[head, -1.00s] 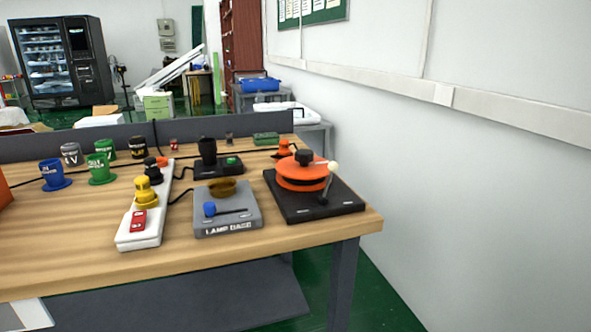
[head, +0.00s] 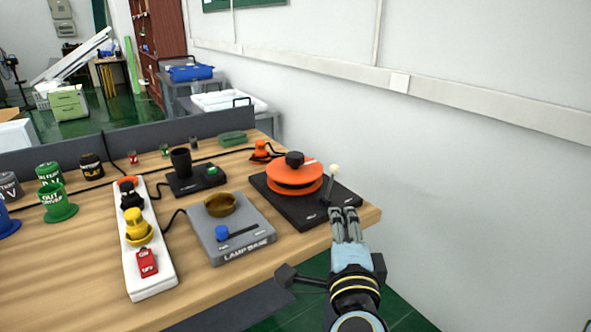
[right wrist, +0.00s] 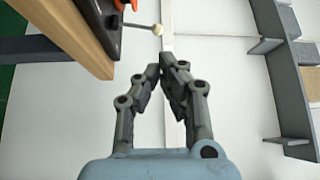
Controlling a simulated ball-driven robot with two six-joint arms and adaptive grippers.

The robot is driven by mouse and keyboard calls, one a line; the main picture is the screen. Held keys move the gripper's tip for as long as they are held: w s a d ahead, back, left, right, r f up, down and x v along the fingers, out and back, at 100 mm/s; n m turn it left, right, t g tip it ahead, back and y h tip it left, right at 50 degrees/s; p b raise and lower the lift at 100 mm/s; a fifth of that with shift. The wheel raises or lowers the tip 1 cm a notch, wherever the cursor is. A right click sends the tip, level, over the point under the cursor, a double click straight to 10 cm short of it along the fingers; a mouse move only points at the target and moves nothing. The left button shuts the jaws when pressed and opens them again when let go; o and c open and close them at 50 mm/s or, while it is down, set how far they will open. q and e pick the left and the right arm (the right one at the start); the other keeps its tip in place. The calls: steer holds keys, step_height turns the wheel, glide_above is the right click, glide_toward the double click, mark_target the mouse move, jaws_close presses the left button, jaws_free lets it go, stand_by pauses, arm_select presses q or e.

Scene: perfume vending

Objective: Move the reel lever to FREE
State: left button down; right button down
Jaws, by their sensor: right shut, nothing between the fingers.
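The orange reel (head: 295,178) with a black knob on top sits on a black base plate (head: 300,212) near the table's right corner. Its lever (head: 333,180) stands at the reel's right side, a dark rod with a cream ball tip. The lever also shows in the right wrist view, with its ball (right wrist: 157,30) beyond the fingertips. My right gripper (head: 345,212) is shut and empty, just in front of the base plate's right part and below the lever. In the wrist view its fingertips (right wrist: 168,66) are close together, apart from the ball. Any FREE marking is not readable. My left gripper is not in view.
A grey lamp base (head: 228,240) with a blue knob lies left of the reel. A white power strip (head: 150,270) with plugs lies further left. An orange plug (head: 262,152) and cable are behind the reel. The white wall is on the right.

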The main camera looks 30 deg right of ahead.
mark_target(335, 170)
steer(key=p+x, duration=0.1)
steer(key=x, duration=1.1)
steer(key=shift+w+d+p, duration=0.2)
steer(key=shift+d+p, duration=0.05)
steer(key=shift+p, duration=0.05)
steer(key=shift+w+d+f, duration=0.1)
steer(key=shift+w+d, duration=0.25)
steer(key=shift+w, duration=0.2)
steer(key=d+m+g+p, duration=0.1)
steer(key=p, duration=0.2)
steer(key=shift+w+d+r+y+p, duration=0.1)
steer(key=shift+r+y+p, duration=0.2)
steer(key=shift+r, duration=0.1)
steer(key=shift+d+f+m+p, duration=0.25)
steer(key=shift+m+p, duration=0.15)
steer(key=shift+p, duration=0.1)
steer(key=shift+f, duration=0.2)
